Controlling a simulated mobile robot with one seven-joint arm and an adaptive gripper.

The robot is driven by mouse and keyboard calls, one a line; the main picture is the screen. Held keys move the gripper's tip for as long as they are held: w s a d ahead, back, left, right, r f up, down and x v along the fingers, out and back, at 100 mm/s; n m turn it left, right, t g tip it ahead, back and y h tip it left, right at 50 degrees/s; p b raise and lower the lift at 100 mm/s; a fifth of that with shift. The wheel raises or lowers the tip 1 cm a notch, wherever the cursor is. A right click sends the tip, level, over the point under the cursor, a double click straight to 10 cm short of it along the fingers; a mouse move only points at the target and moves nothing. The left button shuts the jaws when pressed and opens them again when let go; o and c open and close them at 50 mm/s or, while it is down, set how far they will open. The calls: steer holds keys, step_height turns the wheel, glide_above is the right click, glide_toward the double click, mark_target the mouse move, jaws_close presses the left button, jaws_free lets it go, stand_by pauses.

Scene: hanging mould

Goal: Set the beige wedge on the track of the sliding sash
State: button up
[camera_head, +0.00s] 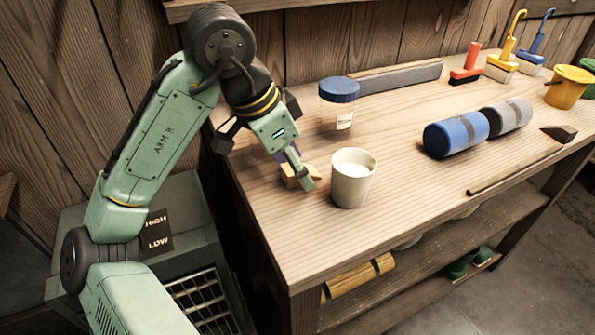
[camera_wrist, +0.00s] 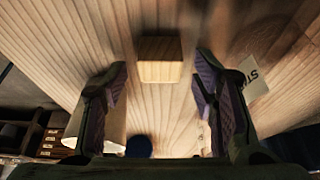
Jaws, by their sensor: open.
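The beige wedge (camera_head: 287,175) lies on the wooden bench near its left end, partly hidden by my gripper in the head view. In the wrist view the wedge (camera_wrist: 160,70) shows as a small tan block at the upper middle. My gripper (camera_head: 298,171) is low over the wedge and open. In the wrist view its two purple-padded fingers (camera_wrist: 162,84) stand apart, with the wedge between and just beyond their tips; I see no contact. I cannot make out the sliding sash or its track in either view.
A cream cup (camera_head: 352,180) stands close right of my gripper. A blue-lidded jar (camera_head: 338,106) is behind it. A blue roll (camera_head: 455,138), a grey roll (camera_head: 506,115), a long-handled tool (camera_head: 515,165), brushes and a yellow bucket (camera_head: 568,87) are farther right. The bench's front middle is clear.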

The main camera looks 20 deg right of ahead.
steer(key=shift+c, duration=0.3)
steer(key=c, duration=1.1)
steer(key=shift+r, duration=0.1)
